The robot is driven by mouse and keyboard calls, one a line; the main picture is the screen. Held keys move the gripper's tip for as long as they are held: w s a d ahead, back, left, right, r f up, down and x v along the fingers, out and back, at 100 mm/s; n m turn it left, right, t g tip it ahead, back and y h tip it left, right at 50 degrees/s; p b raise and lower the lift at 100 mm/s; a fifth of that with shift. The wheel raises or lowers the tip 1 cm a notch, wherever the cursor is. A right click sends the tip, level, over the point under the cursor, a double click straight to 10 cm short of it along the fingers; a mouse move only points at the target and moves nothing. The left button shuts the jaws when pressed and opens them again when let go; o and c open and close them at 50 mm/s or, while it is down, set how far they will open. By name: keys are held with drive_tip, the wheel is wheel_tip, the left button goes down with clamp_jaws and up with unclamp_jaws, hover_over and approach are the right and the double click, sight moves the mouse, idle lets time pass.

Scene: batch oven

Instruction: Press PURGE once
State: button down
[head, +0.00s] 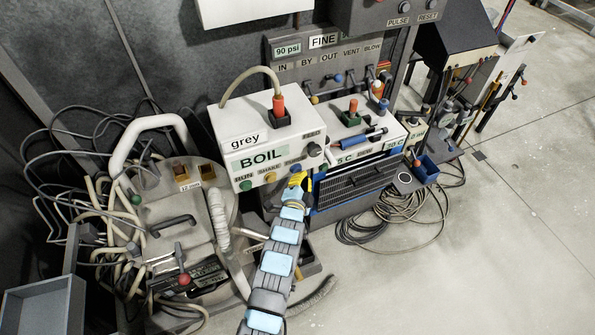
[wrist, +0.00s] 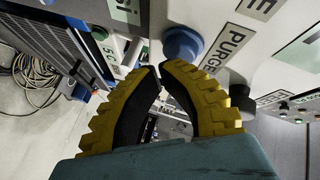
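The white control box (head: 262,128) is labelled "grey" and "BOIL" and has a row of coloured buttons on its front. The blue button (head: 295,169) is at the right end of that row, just above my gripper (head: 299,181). In the wrist view the blue button (wrist: 183,44) is large, next to the PURGE label (wrist: 230,46). My yellow gripper fingers (wrist: 160,70) curve together with their tips almost meeting, and hold nothing. The tips are just below the blue button in the picture. I cannot tell whether they touch it.
A green button (head: 246,185) and a yellow button (head: 270,177) sit left of the blue one. A dark knob (head: 314,150) is to its upper right. A black-grilled unit (head: 355,184) stands right of my arm. Coiled cables (head: 385,225) lie on the floor.

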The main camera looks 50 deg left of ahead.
drive_tip(key=shift+w+a, duration=0.15)
drive_tip(key=shift+a, duration=0.25)
idle(1.0)
drive_tip(key=shift+s+d+r+p, duration=0.1)
drive_tip(key=shift+s+d+p, duration=0.15)
drive_tip(key=shift+d+p, duration=0.45)
drive_tip(key=shift+d, duration=0.15)
drive_tip(key=shift+s+d+p, duration=0.3)
drive_tip(key=shift+d, duration=0.45)
drive_tip(key=shift+s+d+p, duration=0.25)
drive_tip(key=shift+s+d, duration=0.1)
drive_tip(key=shift+d, duration=0.4)
drive_tip(key=shift+s+d+p, duration=0.3)
drive_tip(key=shift+d, duration=0.45)
